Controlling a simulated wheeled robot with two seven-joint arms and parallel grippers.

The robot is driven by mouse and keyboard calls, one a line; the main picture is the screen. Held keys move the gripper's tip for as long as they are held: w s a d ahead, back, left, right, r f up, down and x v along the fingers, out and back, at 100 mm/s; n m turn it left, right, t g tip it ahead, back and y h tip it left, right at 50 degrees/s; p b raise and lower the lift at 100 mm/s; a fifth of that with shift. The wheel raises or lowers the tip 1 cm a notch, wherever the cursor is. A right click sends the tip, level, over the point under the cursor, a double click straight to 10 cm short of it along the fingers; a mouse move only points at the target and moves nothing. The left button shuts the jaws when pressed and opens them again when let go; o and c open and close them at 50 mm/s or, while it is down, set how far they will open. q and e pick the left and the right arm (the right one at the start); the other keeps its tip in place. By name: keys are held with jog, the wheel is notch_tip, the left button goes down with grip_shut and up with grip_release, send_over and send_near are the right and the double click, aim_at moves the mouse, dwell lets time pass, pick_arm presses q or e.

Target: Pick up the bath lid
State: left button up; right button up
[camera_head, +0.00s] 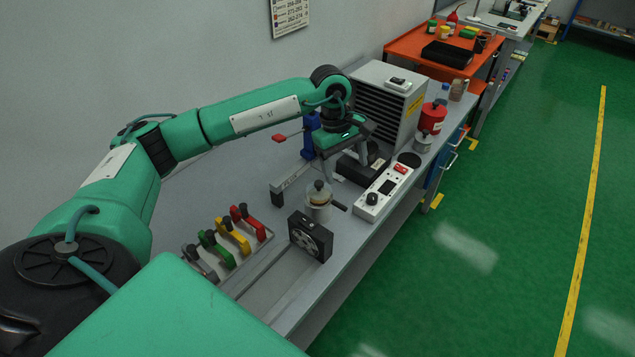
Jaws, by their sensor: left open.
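A small grey metal pot (317,213) stands on the grey bench, with a dark-knobbed lid (319,190) on top and a dark handle at its right side. This looks like the bath lid, though I cannot be sure at this size. My left gripper (345,168) is open, pointing down above the bench, behind and a little right of the pot, apart from it. Its fingers are over or in front of a low black block (351,174), and I cannot tell whether they touch it. My right gripper is not in view.
A white box with a red switch (384,192) lies right of the pot. A black reel unit (310,236) stands in front. A rack of coloured-handled tools (229,245) is at left. A vented grey cabinet (384,98) and red can (432,118) stand farther back.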

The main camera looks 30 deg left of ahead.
pick_arm(q)
jog(key=a+r+y, duration=0.2)
jog(key=a+y, duration=0.1)
jog(key=a, duration=0.4)
jog(key=p, duration=0.3)
send_over(319, 182)
jog(key=f, duration=0.8)
jog(key=shift+d, duration=0.2)
jog(key=f+p, duration=0.1)
jog(key=f, duration=0.1)
jog(key=f+p, duration=0.2)
jog(key=shift+s+a+f, duration=0.15)
jog(key=shift+a+f, duration=0.05)
jog(key=shift+f, duration=0.55)
jog(key=c, duration=0.8)
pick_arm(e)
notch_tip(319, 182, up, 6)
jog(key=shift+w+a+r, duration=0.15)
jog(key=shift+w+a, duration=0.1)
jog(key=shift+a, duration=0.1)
